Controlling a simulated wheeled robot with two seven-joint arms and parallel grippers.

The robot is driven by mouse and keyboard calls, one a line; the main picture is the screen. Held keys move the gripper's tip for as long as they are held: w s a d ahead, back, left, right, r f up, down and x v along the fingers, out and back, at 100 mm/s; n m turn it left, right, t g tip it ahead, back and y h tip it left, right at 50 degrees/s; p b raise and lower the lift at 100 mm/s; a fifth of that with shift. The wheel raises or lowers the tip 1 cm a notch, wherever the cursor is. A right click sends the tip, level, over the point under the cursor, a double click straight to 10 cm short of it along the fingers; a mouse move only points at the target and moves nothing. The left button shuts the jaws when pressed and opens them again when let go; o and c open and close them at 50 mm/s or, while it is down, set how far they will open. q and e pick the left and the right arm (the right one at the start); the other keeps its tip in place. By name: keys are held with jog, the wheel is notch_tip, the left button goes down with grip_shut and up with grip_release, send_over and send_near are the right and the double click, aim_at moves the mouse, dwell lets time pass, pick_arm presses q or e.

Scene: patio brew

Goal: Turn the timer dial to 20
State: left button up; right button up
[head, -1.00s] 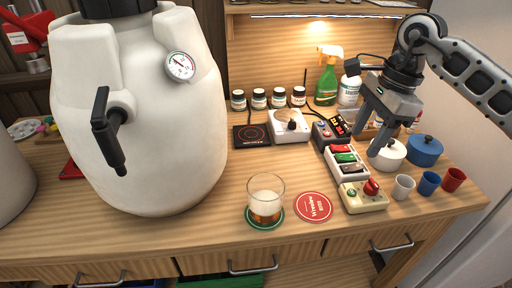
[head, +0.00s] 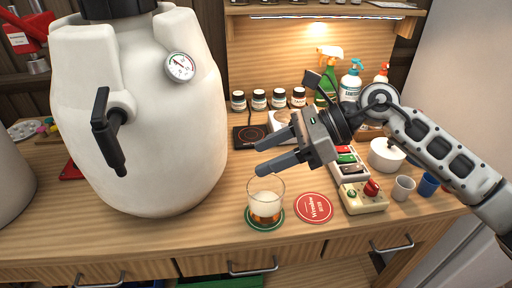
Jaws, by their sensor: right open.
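A white box with a round beige face (head: 283,116), which looks like the timer, stands at the back middle of the bench. My right gripper (head: 261,159) is in front of it in the picture, open and empty, with its fingers pointing left. The gripper hides most of the box, including its black knob, so I cannot read the dial's setting. The fingertips show above and behind the beer glass (head: 265,205), with no visible contact. My left gripper is not in view.
A large white fermenter (head: 150,120) fills the left. A black hot plate (head: 248,136) sits beside the white box. Small jars (head: 259,99) and spray bottles (head: 327,75) stand behind. A switch box (head: 362,197), red coaster (head: 314,207) and cups (head: 403,188) are at the front right.

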jog(key=shift+s+a+r+m+t+y, duration=0.15)
jog(key=shift+s+a+r+m+y, duration=0.1)
jog(key=shift+a+r+m+y, duration=0.3)
jog(key=shift+s+a+r+m+t+y, duration=0.2)
jog(key=shift+a+r+m+y, duration=0.1)
jog(key=shift+a+y, duration=0.4)
